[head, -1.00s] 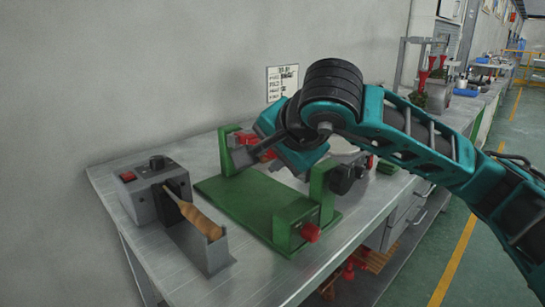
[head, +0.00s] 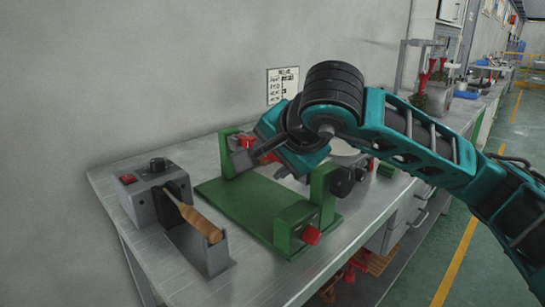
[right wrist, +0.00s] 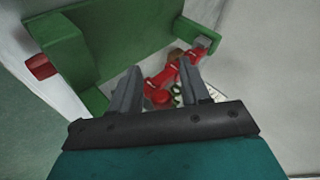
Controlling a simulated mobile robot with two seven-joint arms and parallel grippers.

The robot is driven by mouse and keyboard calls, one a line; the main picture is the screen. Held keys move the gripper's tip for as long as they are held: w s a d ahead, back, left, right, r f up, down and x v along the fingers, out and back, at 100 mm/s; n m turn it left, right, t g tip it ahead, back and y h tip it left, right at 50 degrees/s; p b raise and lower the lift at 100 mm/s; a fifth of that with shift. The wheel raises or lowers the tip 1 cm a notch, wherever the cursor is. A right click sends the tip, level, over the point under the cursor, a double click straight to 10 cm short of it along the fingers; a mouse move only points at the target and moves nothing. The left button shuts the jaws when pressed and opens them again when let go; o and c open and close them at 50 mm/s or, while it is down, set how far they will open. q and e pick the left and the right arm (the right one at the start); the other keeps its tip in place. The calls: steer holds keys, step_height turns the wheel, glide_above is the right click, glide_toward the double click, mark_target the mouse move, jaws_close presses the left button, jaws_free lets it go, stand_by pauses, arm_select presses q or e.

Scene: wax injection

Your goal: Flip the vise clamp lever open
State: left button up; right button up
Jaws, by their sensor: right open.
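The green vise (head: 235,203) stands on the bench, with a red knob (head: 311,235) on its near end. The red clamp lever (head: 247,141) is at the vise's far end, partly hidden by my right gripper (head: 247,158). In the right wrist view the red lever (right wrist: 162,78) shows between and just beyond the fingertips of my right gripper (right wrist: 159,68). The fingers are apart, on either side of the lever; I cannot tell whether either touches it. My left gripper is not in view.
A grey control box (head: 150,187) and a wooden-handled tool (head: 195,217) in its holder stand left of the vise on the metal bench (head: 185,278). A wall (head: 150,80) rises behind. Round dark parts (head: 343,180) sit right of the vise.

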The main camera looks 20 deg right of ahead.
steer(key=p+v, duration=0.2)
steer(key=v, duration=1)
steer(key=shift+s+r, duration=0.2)
steer(key=shift+r, duration=0.05)
